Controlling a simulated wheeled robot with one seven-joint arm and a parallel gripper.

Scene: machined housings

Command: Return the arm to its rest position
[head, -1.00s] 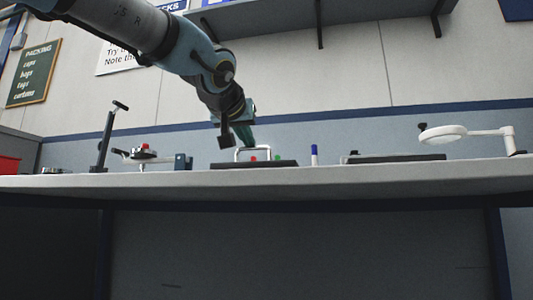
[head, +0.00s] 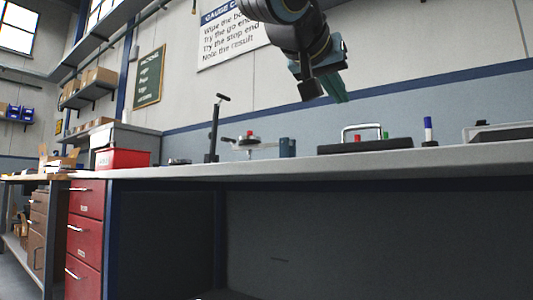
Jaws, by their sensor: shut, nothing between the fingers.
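My gripper (head: 338,88) hangs at the upper right of the head view, on the end of my arm, pointing down. It is in the air above the bench, clear of the things on it. Its fingers are small and seen from the side; they look shut with nothing held. Below it on the bench (head: 330,166) stands a dark case (head: 365,147) with a pale handle, with red and green bits showing at it. The upper part of my arm is cut off by the top of the view.
A red bin (head: 123,158) and red drawers (head: 86,235) are at left. The air around the gripper is free.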

